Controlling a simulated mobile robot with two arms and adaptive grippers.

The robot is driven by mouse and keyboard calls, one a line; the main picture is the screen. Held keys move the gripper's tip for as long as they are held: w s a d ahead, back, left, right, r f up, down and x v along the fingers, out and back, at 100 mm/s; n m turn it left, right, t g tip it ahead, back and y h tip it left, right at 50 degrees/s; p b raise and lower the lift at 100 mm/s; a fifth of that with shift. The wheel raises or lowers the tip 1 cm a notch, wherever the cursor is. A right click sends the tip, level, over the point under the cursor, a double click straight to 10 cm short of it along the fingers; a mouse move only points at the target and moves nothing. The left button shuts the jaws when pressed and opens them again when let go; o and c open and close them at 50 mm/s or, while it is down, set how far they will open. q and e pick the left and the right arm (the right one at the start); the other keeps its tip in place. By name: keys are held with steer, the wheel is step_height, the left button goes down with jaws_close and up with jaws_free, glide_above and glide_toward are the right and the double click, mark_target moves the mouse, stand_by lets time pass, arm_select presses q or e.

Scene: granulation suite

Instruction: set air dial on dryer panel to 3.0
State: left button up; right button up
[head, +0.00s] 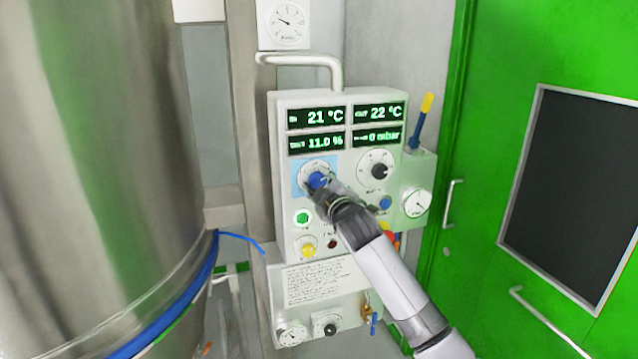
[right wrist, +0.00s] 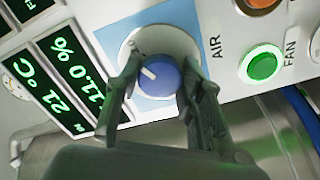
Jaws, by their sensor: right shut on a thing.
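The dryer panel (head: 340,255) is a pale upright box with green displays reading 21 °C, 22 °C, 11.0 % and 0 mbar. The air dial (head: 318,180) is a blue knob with a white pointer line on a round white scale over a light blue patch. It also shows in the right wrist view (right wrist: 158,78), beside the word AIR. My right gripper (right wrist: 160,85) is shut on the blue knob, one finger on each side. In the head view my right gripper (head: 326,190) covers part of the dial, and the scale numbers cannot be read. My left gripper is not in view.
A black dial (head: 379,170) sits right of the air dial. A lit green button (head: 302,217) and a yellow one (head: 307,246) are below. A yellow-and-blue lever (head: 422,118) rises at right. A large steel vessel (head: 110,150) stands left, a green door (head: 540,60) right.

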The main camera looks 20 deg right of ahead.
steer(key=shift+f, duration=0.15)
stand_by(0.3)
steer(key=o, duration=1.1)
steer(key=shift+o, duration=0.2)
steer(key=s, duration=1.2)
steer(key=shift+d, duration=0.25)
